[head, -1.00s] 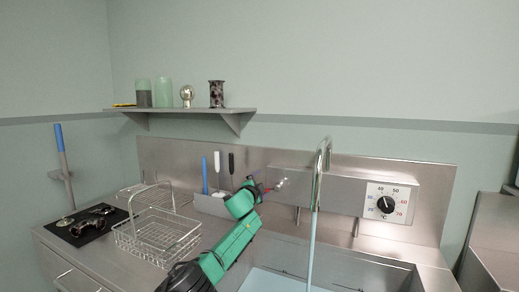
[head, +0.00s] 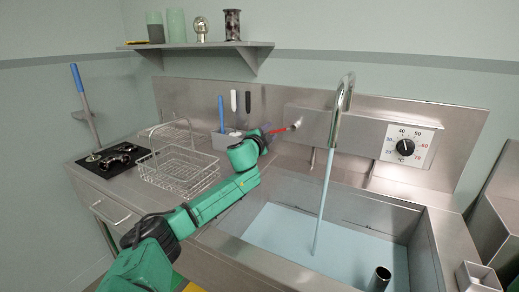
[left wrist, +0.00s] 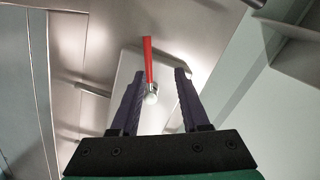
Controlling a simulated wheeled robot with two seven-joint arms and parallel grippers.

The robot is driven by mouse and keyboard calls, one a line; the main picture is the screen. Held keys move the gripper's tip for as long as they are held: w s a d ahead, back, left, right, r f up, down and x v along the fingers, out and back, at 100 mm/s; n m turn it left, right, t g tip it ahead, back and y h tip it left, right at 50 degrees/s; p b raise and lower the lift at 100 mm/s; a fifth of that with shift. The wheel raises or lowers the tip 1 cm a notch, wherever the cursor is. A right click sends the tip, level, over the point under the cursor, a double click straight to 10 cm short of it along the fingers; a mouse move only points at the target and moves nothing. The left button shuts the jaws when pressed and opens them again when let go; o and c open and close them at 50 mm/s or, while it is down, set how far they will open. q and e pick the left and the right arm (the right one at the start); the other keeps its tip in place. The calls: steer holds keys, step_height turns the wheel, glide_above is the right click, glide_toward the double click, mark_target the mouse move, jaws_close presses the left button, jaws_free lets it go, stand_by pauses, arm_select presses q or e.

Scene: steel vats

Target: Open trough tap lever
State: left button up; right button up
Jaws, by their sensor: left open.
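The red tap lever (head: 279,130) sticks out from a pale round pivot (head: 296,124) at the left end of the steel tap box (head: 355,136). My left gripper (head: 268,131) is at the lever's left end in the head view. In the left wrist view the open gripper (left wrist: 159,72) has one dark finger on each side of the red lever (left wrist: 148,60), with gaps showing. The curved spout (head: 342,100) stands over the trough (head: 432,232), and a pale blue stream (head: 323,200) runs from it. My right gripper is out of view.
A wire basket (head: 180,171) stands on the counter left of my arm. A holder with a blue-handled tool (head: 221,113) is behind the gripper. A temperature dial (head: 405,147) is on the right of the box. A shelf (head: 200,45) hangs above.

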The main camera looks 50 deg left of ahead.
arm_select(q)
steer(key=f+b+v, duration=0.2)
steer(key=b+v, duration=0.4)
steer(key=v, duration=0.2)
stand_by(0.4)
steer(key=shift+a, duration=0.1)
